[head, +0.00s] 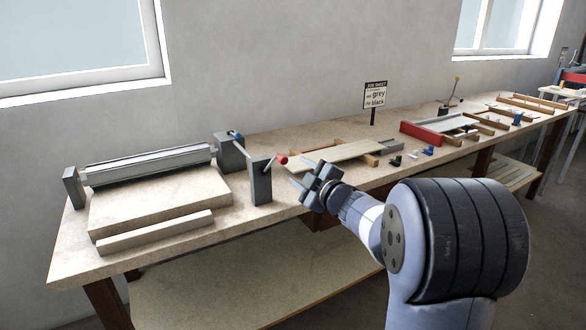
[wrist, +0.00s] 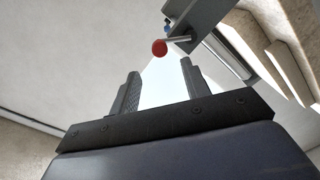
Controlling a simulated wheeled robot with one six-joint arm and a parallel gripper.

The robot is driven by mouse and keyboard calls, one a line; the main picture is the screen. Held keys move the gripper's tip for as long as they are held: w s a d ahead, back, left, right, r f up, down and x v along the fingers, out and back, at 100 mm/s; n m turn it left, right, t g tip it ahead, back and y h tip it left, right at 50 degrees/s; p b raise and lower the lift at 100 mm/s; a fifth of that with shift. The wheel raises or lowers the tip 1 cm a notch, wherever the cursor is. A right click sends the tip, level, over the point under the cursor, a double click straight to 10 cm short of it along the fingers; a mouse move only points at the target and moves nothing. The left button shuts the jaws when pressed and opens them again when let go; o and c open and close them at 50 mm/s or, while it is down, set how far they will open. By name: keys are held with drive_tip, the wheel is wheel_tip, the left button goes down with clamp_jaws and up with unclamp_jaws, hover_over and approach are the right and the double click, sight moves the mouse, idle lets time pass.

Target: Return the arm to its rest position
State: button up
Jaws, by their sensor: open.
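My gripper (head: 299,182) is open and empty in the head view. It hangs over the front part of the long workbench, just right of a grey upright block (head: 261,181) with a red-knobbed lever (head: 282,160). In the wrist view my gripper (wrist: 160,78) shows two dark, parted fingers with nothing between them. The red knob (wrist: 159,47) appears beyond the fingertips in that view; I cannot tell how far it is from them. My arm reaches in from the lower right of the head view.
The long workbench (head: 70,262) runs from left to far right. A roller fixture (head: 150,164) stands at its left. A pale board (head: 345,152), a red block (head: 421,134) and a sign (head: 375,96) stand farther right. A lower shelf (head: 240,287) lies beneath.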

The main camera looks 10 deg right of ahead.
sight(285, 161)
drive_tip(key=shift+s+d, duration=0.2)
drive_tip(key=shift+s, duration=0.5)
drive_tip(key=x, duration=1)
drive_tip(key=shift+w+a+p, duration=0.1)
drive_tip(key=shift+w+p, duration=0.25)
drive_tip(key=shift+w, duration=0.1)
